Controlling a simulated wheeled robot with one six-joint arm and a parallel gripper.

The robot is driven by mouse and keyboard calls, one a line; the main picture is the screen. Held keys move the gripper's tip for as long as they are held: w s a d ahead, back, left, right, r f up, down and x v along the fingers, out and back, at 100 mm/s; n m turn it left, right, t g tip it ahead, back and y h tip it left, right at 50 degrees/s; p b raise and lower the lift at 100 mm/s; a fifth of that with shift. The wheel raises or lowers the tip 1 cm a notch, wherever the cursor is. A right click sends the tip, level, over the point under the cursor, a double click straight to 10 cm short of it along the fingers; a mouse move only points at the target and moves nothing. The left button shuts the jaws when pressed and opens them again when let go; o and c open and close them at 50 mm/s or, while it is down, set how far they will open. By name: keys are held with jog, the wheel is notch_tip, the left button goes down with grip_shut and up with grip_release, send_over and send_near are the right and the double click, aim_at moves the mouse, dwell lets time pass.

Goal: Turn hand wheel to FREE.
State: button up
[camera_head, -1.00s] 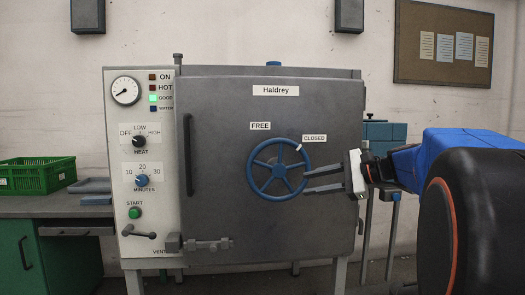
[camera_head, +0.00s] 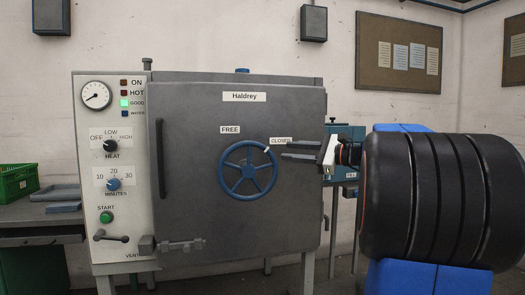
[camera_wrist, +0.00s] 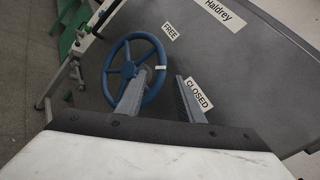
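The blue hand wheel (camera_head: 248,170) is on the grey door of the Haldrey machine. A white mark on its rim sits at the upper right, by the CLOSED label (camera_head: 281,140). The FREE label (camera_head: 230,129) is above the wheel to the left. My gripper (camera_head: 284,150) is right of the wheel, with its two fingers spread and pointing left. In the wrist view the fingers of my gripper (camera_wrist: 160,88) are apart. One finger overlaps the wheel (camera_wrist: 116,72) in the picture; contact cannot be told.
The door has a long vertical handle (camera_head: 160,160) on its left and a latch (camera_head: 180,245) below. The control panel (camera_head: 113,225) with knobs is at the left. A green crate (camera_head: 18,182) stands on the bench. A blue device (camera_head: 345,165) is behind my arm.

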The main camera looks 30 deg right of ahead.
aim_at(265, 149)
jog(key=x, duration=1.1)
jog(key=shift+w+a, duration=0.2)
jog(key=shift+w, duration=0.1)
grip_shut()
